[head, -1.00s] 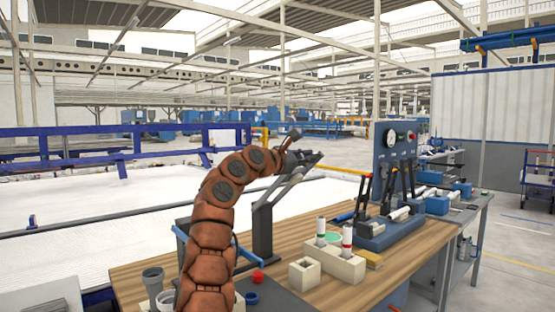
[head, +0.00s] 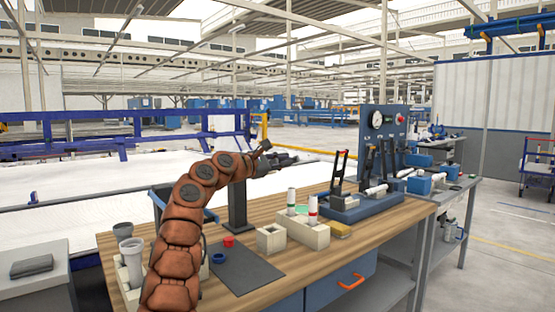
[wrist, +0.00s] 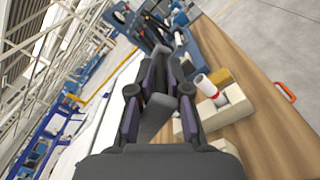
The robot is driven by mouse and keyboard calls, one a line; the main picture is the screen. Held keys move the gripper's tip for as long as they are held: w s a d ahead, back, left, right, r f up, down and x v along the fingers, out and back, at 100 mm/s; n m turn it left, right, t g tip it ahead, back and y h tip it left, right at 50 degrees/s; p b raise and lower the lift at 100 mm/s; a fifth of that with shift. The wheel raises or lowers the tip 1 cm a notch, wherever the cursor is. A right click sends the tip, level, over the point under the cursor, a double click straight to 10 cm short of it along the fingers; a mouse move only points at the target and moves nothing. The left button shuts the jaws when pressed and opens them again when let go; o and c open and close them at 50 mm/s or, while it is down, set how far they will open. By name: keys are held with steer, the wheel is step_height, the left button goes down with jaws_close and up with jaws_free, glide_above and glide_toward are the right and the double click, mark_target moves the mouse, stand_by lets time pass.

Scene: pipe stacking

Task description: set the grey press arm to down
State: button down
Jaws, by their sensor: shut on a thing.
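The press stand (head: 238,207) is a dark upright post on the wooden bench, just right of my brown arm. The grey press arm (wrist: 157,115) shows in the wrist view as a flat grey bar between my fingers. My gripper (head: 296,160) is shut on it; the gripper also shows in the wrist view (wrist: 166,75). In the head view my gripper lies nearly level above the bench, to the right of the post's top. It and my arm hide most of the press arm there, so its exact angle is hard to tell.
Below stand a cream block with upright pipes (head: 303,232) and a smaller hollow block (head: 270,238). A dark mat (head: 250,270), a red cap (head: 228,241) and a blue ring (head: 217,259) lie nearer. A blue lever fixture (head: 352,207) stands at the right.

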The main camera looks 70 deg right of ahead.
steer(key=shift+s+f, duration=0.2)
steer(key=c, duration=1.4)
jaws_free()
steer(key=shift+d, duration=0.15)
steer(key=shift+o, duration=1.1)
steer(key=shift+w, duration=0.25)
steer(key=shift+w+a, duration=0.1)
steer(key=shift+a, duration=0.1)
steer(key=v, duration=1.1)
steer(key=shift+a, duration=0.35)
steer(key=shift+w, duration=0.15)
